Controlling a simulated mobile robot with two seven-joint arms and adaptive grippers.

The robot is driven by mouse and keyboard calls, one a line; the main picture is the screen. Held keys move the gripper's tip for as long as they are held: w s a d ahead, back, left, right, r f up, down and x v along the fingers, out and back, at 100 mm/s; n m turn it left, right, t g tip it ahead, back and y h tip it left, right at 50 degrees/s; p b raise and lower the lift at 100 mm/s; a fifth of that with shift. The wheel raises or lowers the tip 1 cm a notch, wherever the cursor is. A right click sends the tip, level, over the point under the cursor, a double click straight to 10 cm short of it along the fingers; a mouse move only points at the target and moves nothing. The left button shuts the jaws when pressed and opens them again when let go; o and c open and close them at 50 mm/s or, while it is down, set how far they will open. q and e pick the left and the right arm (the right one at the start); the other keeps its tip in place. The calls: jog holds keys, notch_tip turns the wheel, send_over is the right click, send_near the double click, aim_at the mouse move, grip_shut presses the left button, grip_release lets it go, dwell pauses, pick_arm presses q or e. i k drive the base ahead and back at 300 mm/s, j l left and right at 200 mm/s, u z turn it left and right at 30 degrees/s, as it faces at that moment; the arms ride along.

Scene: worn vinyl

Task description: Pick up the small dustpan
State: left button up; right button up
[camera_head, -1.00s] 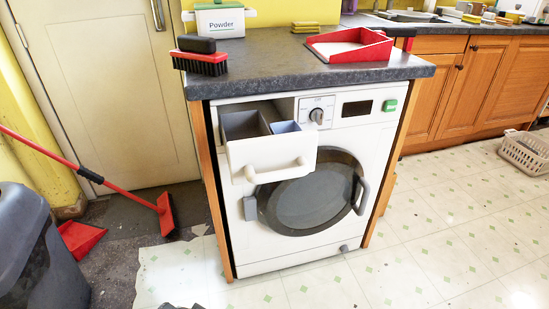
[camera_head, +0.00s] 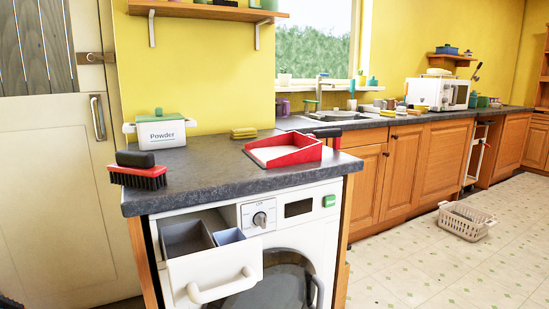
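A small red dustpan (camera_head: 284,150) with a pale inner floor lies on the dark grey worktop (camera_head: 215,172) above the washing machine. It sits near the worktop's right side, and its dark handle (camera_head: 330,134) points to the right. Neither of my grippers shows in the head view.
A red and black brush (camera_head: 138,170) lies at the worktop's left front, with a Powder box (camera_head: 161,130) behind it. Yellow sponges (camera_head: 243,133) lie left of the dustpan. The machine's detergent drawer (camera_head: 208,257) sticks out in front. A laundry basket (camera_head: 466,221) stands on open floor at right.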

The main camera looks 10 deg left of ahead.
aim_at(293, 148)
jog(key=i+l+z, duration=0.1)
jog(key=l+z, duration=0.35)
jog(key=i+l+z, duration=0.15)
jog(key=l+z, duration=0.15)
jog(key=z, duration=0.2)
